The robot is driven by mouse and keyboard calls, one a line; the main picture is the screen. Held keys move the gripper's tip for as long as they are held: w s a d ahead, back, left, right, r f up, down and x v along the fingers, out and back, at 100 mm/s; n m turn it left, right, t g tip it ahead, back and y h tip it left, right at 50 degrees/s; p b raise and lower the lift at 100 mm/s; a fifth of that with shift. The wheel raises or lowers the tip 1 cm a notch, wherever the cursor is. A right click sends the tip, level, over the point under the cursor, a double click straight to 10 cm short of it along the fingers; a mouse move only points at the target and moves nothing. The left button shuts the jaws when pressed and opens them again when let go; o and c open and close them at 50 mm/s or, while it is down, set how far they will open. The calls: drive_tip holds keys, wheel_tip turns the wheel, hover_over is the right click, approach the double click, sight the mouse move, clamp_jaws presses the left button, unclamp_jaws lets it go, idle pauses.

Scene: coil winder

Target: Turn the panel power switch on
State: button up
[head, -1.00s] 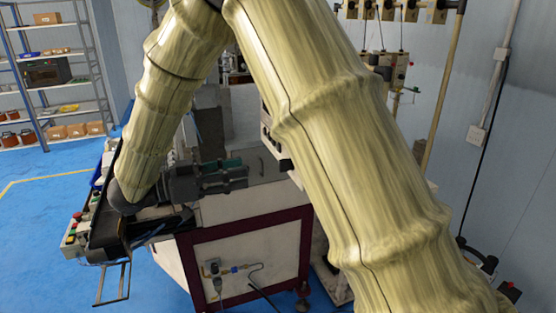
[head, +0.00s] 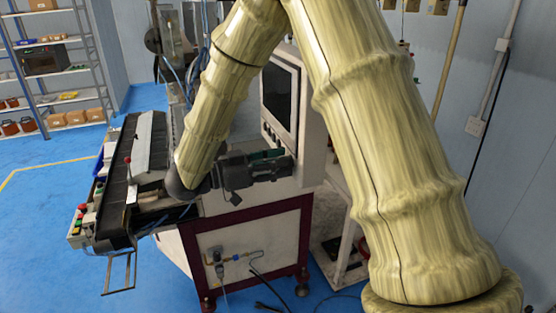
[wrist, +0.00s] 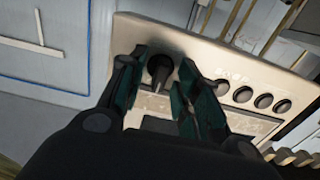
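The panel power switch is likely the black rotary knob (wrist: 160,68) on the beige panel (wrist: 205,52) in the wrist view. Its pointer end hangs downward in that picture. My gripper (wrist: 152,75) is open, with one green-lined finger on each side of the knob. I cannot tell whether the fingers touch it. In the head view my gripper (head: 275,165) is at the lower front of the control panel box (head: 312,110), which carries a dark screen (head: 280,98). The knob is hidden there.
Several round black buttons (wrist: 243,94) sit in a row beside the knob. A conveyor (head: 125,190) with a small button box (head: 82,222) stands at the left. Blue floor (head: 50,235) is clear further left. Shelves (head: 60,70) stand at the back left.

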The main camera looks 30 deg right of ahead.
drive_tip(key=shift+c, duration=0.5)
clamp_jaws()
drive_tip(key=shift+f+m+b, duration=0.1)
drive_tip(key=shift+m+b, duration=0.2)
drive_tip(key=shift+b, duration=0.25)
drive_tip(key=m+b, duration=0.5)
drive_tip(key=b, duration=0.4)
drive_tip(key=m+b, duration=0.6)
drive_tip(key=b, duration=0.4)
drive_tip(key=m+b, duration=0.5)
drive_tip(key=b, duration=0.4)
drive_tip(key=shift+s+a+f+m+b, duration=0.1)
drive_tip(key=shift+s+f+m+b, duration=0.05)
drive_tip(key=shift+f+m+b, duration=0.2)
drive_tip(key=shift+r+m+b, duration=0.25)
drive_tip(key=shift+m+b, duration=0.1)
drive_tip(key=shift+b, duration=0.35)
